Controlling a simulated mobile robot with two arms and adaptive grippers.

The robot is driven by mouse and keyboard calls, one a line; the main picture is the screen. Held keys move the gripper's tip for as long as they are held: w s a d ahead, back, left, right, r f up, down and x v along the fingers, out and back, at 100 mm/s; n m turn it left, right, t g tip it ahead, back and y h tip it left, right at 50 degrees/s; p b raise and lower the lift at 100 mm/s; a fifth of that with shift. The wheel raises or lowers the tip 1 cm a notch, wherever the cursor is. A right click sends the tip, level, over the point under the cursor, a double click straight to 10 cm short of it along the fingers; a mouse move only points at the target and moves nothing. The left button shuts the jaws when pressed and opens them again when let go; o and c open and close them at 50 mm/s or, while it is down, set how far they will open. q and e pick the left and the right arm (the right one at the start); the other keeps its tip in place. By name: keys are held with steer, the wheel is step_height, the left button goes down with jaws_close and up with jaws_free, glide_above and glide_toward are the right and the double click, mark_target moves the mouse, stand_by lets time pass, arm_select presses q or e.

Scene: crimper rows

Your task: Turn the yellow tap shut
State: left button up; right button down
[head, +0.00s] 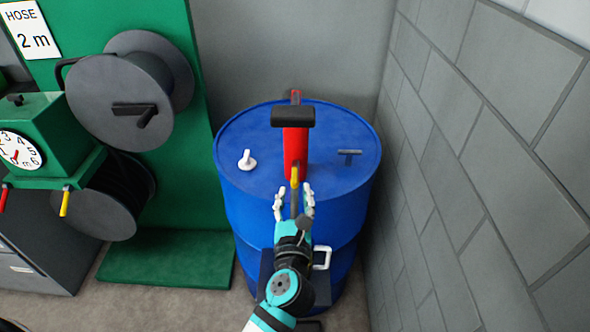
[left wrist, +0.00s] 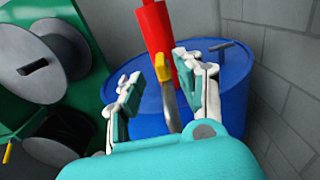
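A yellow piece (head: 295,177) sits low on the front of a red hand pump (head: 295,145) on the blue drum, above a grey spout; the yellow piece also shows in the left wrist view (left wrist: 166,75). A second yellow part, a lever (head: 65,203), hangs under the green dial box at the left. I cannot tell from the shapes alone which one is the tap. My left gripper (head: 294,191) is open, with its fingers apart on either side of the spout, just below the yellow piece; contact is unclear. My right gripper is not in view.
The blue drum (head: 235,185) carries a white fitting (head: 247,160) and a dark T-handle (head: 349,155). A grey block wall (head: 480,170) stands close on the right. Hose reels (head: 115,90) on a green panel and a green dial box (head: 50,120) with a red lever stand at left.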

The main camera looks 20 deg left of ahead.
mark_target(295, 184)
arm_select(q)
steer(key=p+x, duration=0.1)
steer(key=x, duration=0.6)
steer(key=shift+w+a, duration=0.1)
steer(key=shift+w, duration=0.05)
jaws_close()
